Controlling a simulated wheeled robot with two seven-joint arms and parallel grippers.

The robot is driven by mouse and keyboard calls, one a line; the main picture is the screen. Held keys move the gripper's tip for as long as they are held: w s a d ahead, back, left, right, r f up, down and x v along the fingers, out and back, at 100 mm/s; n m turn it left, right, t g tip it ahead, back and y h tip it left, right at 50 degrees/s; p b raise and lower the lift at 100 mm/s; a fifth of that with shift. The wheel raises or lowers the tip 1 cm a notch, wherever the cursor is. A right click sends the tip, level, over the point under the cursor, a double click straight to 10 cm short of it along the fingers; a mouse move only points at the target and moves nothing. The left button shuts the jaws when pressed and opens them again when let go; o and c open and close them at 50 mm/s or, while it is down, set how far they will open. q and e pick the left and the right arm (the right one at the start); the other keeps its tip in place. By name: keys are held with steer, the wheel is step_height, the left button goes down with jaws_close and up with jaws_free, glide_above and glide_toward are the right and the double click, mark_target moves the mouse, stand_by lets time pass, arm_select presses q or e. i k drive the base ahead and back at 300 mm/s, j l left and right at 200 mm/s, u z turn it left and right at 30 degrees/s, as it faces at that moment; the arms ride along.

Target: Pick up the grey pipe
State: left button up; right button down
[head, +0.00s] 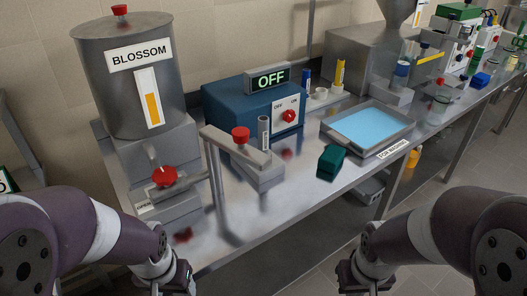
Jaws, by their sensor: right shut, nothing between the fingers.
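A grey upright cylinder (264,131), which looks like the grey pipe, stands in a metal block (258,176) at the middle left of the steel bench, beside a red knob (240,136). My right gripper (362,284) is at the bottom edge, in front of the bench and apart from the cylinder. It is shut and empty; its tips are partly cut off. My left gripper (172,286) is low at the bottom edge, also cut off, so its fingers cannot be judged.
A tank labelled BLOSSOM (113,91) stands left, with a red valve (163,177) below. Behind the cylinder is a blue box (229,104) with an OFF display.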

mark_target(262, 121)
steer(key=l, duration=0.4)
steer(key=i+l, duration=0.15)
steer(key=l, duration=0.15)
steer(key=i+l, duration=0.2)
steer(key=l, duration=0.15)
steer(key=i+l+u, duration=0.1)
steer(key=l, duration=0.2)
steer(key=i+l, duration=0.25)
steer(key=l, duration=0.1)
